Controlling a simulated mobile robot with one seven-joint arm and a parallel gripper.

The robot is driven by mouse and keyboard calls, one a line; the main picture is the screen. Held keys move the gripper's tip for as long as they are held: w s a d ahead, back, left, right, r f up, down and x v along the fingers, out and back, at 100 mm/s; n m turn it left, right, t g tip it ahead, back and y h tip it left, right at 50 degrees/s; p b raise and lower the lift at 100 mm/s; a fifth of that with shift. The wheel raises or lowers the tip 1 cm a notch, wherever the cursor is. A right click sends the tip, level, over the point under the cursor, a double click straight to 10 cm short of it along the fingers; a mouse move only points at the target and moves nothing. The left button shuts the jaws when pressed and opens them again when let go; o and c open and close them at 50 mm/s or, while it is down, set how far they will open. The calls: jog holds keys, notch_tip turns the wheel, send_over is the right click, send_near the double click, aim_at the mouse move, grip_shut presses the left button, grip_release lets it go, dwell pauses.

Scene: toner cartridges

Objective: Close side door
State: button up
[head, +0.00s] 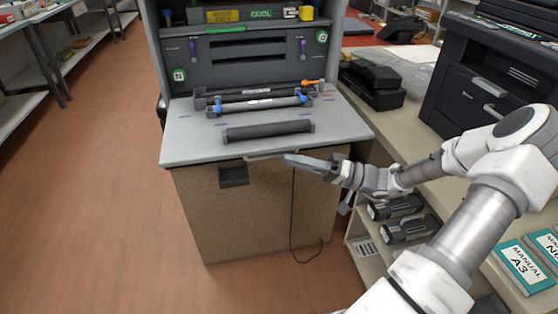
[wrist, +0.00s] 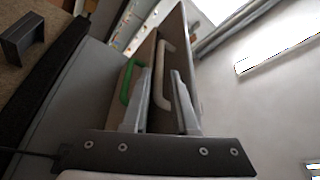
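The side door (head: 345,130) is a grey panel folded down flat from the printer's front, like a shelf. A pale bar handle (head: 270,155) runs along its front edge. My gripper (head: 292,160) is at the right end of this handle. In the wrist view my gripper (wrist: 160,73) has its two fingers apart, and the pale handle (wrist: 165,92) shows between them. I cannot tell whether either finger touches it. The fingers cover part of the handle in the head view.
A black roller (head: 268,131) and a longer cartridge with blue ends (head: 258,105) lie on the open door. The dark printer interior (head: 240,65) is behind. A counter with a black printer (head: 485,85) stands at right. The floor (head: 95,170) at left is clear.

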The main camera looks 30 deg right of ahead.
aim_at(279, 155)
jog(key=shift+b+x, duration=0.3)
jog(key=shift+x, duration=1.6)
grip_shut()
